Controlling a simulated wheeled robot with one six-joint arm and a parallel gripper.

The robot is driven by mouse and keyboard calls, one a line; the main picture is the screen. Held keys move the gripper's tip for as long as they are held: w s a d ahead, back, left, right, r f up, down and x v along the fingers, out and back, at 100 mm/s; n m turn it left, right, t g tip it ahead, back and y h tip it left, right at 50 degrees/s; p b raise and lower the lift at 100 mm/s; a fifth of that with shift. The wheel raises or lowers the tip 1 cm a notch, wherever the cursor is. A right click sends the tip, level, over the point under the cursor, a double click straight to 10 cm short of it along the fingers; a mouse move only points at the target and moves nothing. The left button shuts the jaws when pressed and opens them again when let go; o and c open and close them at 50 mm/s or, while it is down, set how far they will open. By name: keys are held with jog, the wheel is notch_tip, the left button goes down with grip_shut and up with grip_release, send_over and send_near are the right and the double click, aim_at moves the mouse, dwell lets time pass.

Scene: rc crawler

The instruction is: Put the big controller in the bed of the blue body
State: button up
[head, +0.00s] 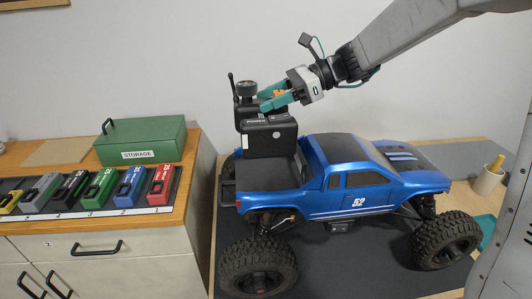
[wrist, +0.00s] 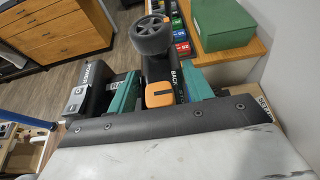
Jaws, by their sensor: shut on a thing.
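The big controller (head: 269,135) is a black transmitter with a wheel and a thin antenna on top, upright at the rear of the truck. My gripper (head: 272,100) is shut on its upper part, with teal fingers. In the wrist view my gripper (wrist: 162,90) has a finger on each side of the controller's orange-marked neck, and the wheel of the controller (wrist: 151,37) shows beyond. The blue body (head: 355,177) is a pickup marked 52. Its dark bed (head: 262,173) lies under the controller. I cannot tell whether the controller touches the bed; it hides part of it.
A wooden cabinet on the left bears a green storage box (head: 140,140) and a rack (head: 85,216) of several coloured blocks. The truck stands on a dark mat (head: 345,275). A cup (head: 488,180) with a tool stands at the right.

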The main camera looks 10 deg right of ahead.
jog(key=f, duration=0.6)
jog(key=shift+w+d, duration=0.2)
jog(key=shift+f, duration=1.65)
jog(key=shift+s+a+f, duration=0.1)
jog(key=o, duration=1.2)
